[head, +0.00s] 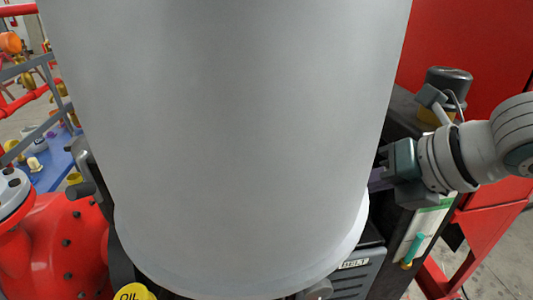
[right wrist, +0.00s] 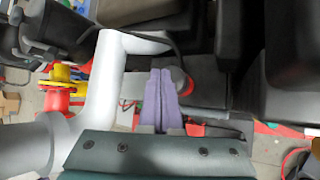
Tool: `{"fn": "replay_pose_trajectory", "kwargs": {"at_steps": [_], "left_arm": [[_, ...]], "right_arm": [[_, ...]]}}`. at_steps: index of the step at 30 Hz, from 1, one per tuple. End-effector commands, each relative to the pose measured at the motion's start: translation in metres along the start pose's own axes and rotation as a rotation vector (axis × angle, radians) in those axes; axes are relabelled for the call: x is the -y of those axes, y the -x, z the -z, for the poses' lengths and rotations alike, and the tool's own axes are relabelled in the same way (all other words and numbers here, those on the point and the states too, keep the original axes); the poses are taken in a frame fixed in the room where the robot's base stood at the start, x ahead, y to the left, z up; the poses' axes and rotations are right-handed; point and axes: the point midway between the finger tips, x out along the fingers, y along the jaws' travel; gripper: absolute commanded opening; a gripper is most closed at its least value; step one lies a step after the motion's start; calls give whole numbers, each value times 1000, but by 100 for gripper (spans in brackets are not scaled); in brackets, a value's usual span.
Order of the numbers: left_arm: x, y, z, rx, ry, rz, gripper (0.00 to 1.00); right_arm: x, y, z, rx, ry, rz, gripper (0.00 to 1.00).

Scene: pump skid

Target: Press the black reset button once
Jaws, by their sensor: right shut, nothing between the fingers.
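I cannot make out the black reset button in either view. My right gripper (head: 377,176) comes in from the right in the head view. It points left, and its fingertips are close to the right edge of a large pale grey cylinder shape, which hides most of the middle. In the right wrist view the purple fingers of my right gripper (right wrist: 160,80) are shut together with nothing between them. Dark equipment surfaces lie beyond and beside them. Whether the fingertips touch anything cannot be told. My left gripper is not in view.
A red flanged casing (head: 65,245) and a yellow oil cap (head: 133,292) show at lower left. A dark labelled housing (head: 362,268) is at lower right. A black-topped cylinder with a yellow lower part (head: 448,80) stands behind my right wrist. A red panel (head: 470,40) is at upper right.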

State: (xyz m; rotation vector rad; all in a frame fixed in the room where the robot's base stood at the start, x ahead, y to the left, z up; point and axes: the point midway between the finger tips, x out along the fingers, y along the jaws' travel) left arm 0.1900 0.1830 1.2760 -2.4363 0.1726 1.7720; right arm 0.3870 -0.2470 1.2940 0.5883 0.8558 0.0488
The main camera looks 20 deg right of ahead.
Motion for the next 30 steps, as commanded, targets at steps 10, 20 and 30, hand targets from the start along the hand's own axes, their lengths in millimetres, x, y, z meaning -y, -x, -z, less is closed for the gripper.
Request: {"fn": "replay_pose_trajectory", "kwargs": {"at_steps": [10,20,30], "left_arm": [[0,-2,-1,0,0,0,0],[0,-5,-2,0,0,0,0],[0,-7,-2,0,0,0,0]], "right_arm": [[2,-2,2,0,0,-1,0],[4,-5,4,0,0,-1,0],[6,-8,6,-1,0,0,0]]}}
